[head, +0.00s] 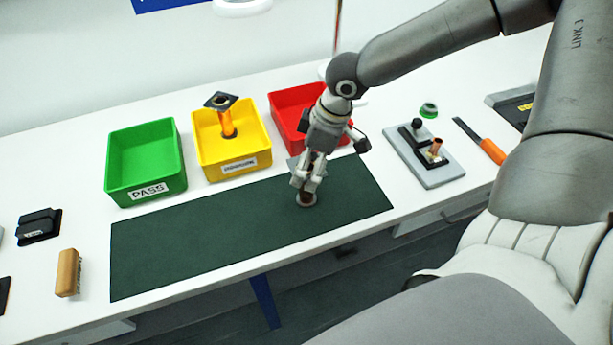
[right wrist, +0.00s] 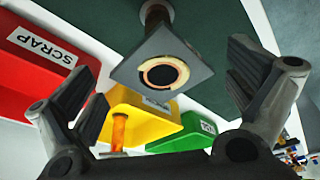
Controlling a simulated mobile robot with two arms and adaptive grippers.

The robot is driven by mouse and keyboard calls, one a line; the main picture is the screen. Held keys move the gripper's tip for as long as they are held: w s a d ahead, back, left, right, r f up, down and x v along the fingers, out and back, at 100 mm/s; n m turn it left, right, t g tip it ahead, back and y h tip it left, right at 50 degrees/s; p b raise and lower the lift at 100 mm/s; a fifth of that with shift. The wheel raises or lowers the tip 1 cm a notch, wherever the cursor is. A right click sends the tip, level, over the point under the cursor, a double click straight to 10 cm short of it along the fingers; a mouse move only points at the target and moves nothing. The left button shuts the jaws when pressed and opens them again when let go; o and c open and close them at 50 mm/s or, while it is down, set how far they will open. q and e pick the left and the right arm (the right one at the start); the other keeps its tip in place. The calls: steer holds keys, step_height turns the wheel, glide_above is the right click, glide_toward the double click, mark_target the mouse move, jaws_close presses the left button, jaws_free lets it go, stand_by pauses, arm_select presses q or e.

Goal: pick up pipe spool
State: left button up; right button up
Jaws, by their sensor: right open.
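A pipe spool stands upright on the dark green mat (head: 190,240). Its round lower flange (head: 306,200) shows under my right gripper (head: 308,178) in the head view, which hides most of the pipe. In the right wrist view its square grey top flange (right wrist: 140,68), with a copper-rimmed bore, lies between the two spread fingers of my right gripper (right wrist: 165,75). The gripper is open; I cannot tell whether a finger touches the spool. A second spool (head: 226,122), orange with a dark square flange, stands in the yellow bin (head: 205,157). My left gripper is out of view.
A green PASS bin (head: 147,190) and red SCRAP bin (head: 283,98) flank the yellow bin behind the mat. A grey fixture plate (head: 440,178) and an orange-handled tool (head: 492,151) lie right. The mat's left part is clear.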

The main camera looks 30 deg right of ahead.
steer(key=shift+x, duration=1.1)
steer(key=shift+f, duration=0.3)
steer(key=shift+w+a+f, duration=0.1)
steer(key=shift+f, duration=0.05)
steer(key=shift+c, duration=0.6)
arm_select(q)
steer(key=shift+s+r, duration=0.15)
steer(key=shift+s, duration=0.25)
arm_select(e)
steer(key=c, duration=1.2)
